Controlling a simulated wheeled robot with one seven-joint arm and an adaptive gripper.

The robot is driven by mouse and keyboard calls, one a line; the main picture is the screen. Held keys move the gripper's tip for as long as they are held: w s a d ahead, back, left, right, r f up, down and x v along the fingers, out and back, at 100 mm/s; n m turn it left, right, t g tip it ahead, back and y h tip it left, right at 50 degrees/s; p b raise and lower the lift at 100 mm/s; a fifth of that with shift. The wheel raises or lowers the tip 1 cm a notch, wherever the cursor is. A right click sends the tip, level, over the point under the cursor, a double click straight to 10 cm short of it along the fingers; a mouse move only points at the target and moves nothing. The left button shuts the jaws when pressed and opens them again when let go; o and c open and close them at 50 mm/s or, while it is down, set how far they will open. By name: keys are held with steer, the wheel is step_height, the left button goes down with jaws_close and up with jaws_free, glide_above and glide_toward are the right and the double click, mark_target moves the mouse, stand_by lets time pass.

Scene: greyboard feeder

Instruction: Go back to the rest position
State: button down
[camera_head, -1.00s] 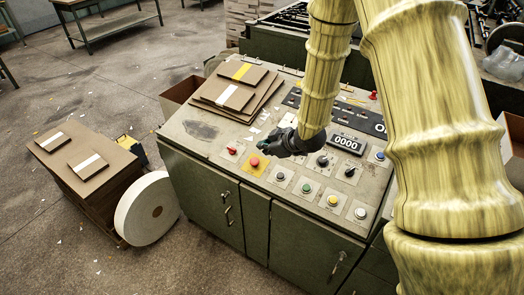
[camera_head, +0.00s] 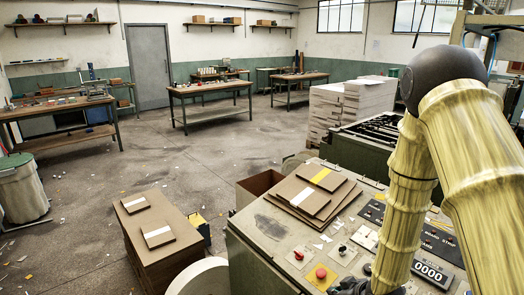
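My yellow, ribbed arm fills the right side of the view. My dark gripper (camera_head: 352,287) is at the bottom edge, low over the control panel (camera_head: 256,245), close to the red button (camera_head: 320,273). The frame edge cuts off most of the gripper, so its fingers and any held thing cannot be made out. The counter display (camera_head: 432,272) reads 0000, just right of my forearm.
A board stack (camera_head: 160,215) with white-banded pieces stands left, near a white roll (camera_head: 205,278). White paper stacks (camera_head: 345,100) stand behind. Open floor lies at middle left.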

steer(key=s+f+m+g+h, duration=0.1)
steer(key=s+f+m+g, duration=0.1)
steer(key=s+f, duration=0.5)
steer(key=s+a+f+m+g+h, duration=0.1)
steer(key=s+f, duration=0.5)
steer(key=s, duration=1)
steer(key=s+f+m+g+h+b, duration=0.1)
steer(key=s+f+m+g, duration=0.3)
steer(key=s+f, duration=0.3)
steer(key=s, duration=0.5)
steer(key=shift+a+f, duration=0.35)
